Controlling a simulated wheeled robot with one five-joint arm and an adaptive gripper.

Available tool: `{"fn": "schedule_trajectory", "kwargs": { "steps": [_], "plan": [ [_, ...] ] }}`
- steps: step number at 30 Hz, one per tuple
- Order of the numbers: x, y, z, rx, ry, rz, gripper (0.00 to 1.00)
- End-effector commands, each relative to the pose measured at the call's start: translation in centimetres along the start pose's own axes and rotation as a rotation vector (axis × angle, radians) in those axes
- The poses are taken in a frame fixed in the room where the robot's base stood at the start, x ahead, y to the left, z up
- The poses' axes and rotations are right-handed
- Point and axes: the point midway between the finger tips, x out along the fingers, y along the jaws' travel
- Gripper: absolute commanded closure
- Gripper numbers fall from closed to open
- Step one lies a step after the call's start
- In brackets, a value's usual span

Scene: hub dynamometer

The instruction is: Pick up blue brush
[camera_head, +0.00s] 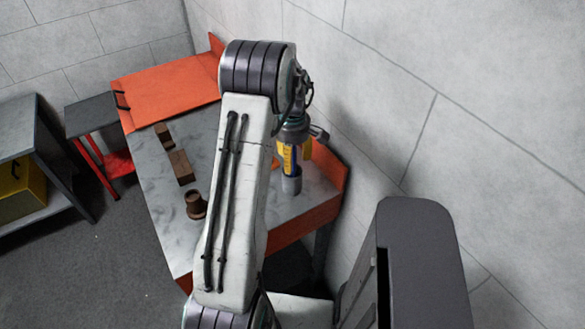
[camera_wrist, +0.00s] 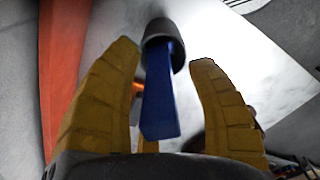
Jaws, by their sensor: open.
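The blue brush (camera_wrist: 160,100) stands in a grey cup (camera_wrist: 165,30) in the wrist view, with its blue end pointing toward my palm. My gripper (camera_wrist: 165,57) is open, with its yellow fingers on both sides of the brush and visible gaps between. In the head view my gripper (camera_head: 293,160) points down just above the grey cup (camera_head: 291,184) on the workbench. Only a thin blue strip of the brush shows there between the fingers. The brush's lower end is hidden inside the cup.
The grey-topped workbench (camera_head: 165,205) has an orange rim and stands near the wall. Brown blocks (camera_head: 181,167) and a brown round piece (camera_head: 196,205) lie left of my arm. An orange panel (camera_head: 170,90) is at the back. A grey shelf (camera_head: 20,125) stands at left.

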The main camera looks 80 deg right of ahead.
Motion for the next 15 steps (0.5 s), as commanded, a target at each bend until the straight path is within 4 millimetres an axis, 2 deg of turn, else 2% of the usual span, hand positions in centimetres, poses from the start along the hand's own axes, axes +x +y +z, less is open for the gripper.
{"fn": "schedule_trajectory", "kwargs": {
  "steps": [7, 15],
  "plan": [
    [0.06, 0.0, 0.0, 0.0, 0.0, 0.0, 0.47],
    [0.04, 0.0, 0.0, 0.0, 0.0, 0.0, 0.72]
  ]
}}
